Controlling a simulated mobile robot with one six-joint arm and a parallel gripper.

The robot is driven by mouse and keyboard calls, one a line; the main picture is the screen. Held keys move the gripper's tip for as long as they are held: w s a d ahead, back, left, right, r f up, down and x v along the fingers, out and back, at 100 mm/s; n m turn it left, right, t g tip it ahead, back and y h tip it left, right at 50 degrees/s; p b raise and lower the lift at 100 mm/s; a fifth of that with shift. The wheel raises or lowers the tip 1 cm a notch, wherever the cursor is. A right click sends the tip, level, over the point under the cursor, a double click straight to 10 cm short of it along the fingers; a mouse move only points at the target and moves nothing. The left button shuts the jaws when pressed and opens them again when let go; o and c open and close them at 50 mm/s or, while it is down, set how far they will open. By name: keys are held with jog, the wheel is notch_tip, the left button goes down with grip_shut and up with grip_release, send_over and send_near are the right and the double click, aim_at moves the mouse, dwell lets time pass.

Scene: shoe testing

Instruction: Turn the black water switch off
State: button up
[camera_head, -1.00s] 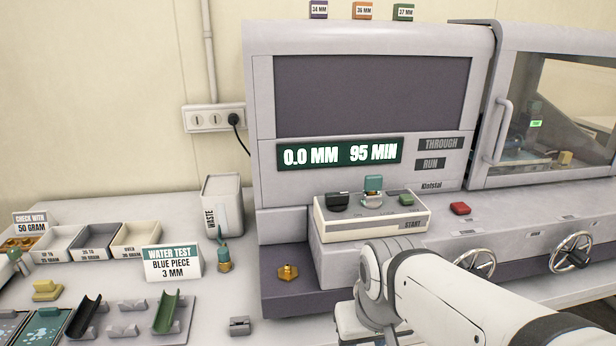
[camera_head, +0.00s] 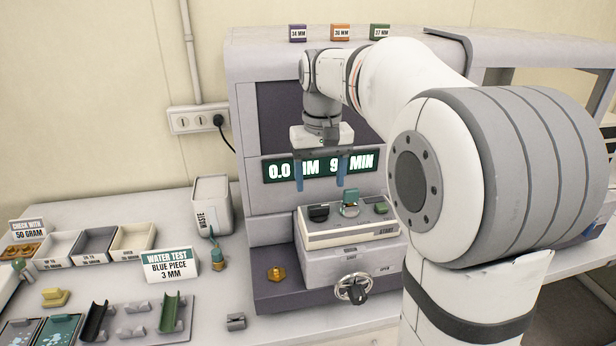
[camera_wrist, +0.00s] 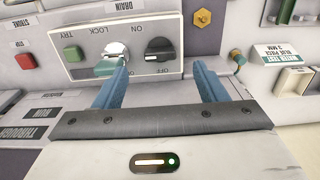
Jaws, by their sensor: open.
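The black water switch (camera_head: 319,213) is a dark knob at the left end of the pale control box (camera_head: 350,240). In the wrist view the black switch (camera_wrist: 160,50) has ON and OFF lettering around it; I cannot tell its setting for certain. My gripper (camera_head: 320,187) points down above the box, its two blue fingers spread and empty. In the wrist view my gripper (camera_wrist: 160,66) frames the switch between its fingertips, with no contact visible.
A teal piece on a metal holder (camera_head: 350,203) stands just right of the switch, close to one finger. A green button (camera_head: 381,208) lies further right. The machine's display (camera_head: 280,170) is behind my gripper. A brass fitting (camera_head: 277,273) and handwheel (camera_head: 353,288) are below.

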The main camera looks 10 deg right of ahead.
aim_at(319, 206)
jog(key=shift+w+r, duration=0.3)
jog(key=shift+w, duration=0.15)
jog(key=shift+f, duration=0.25)
notch_tip(319, 206, down, 7)
jog(key=shift+f+p, duration=0.1)
jog(key=shift+p, duration=0.35)
jog(key=shift+c, duration=0.2)
jog(key=c, duration=0.9)
jog(key=shift+c, duration=0.2)
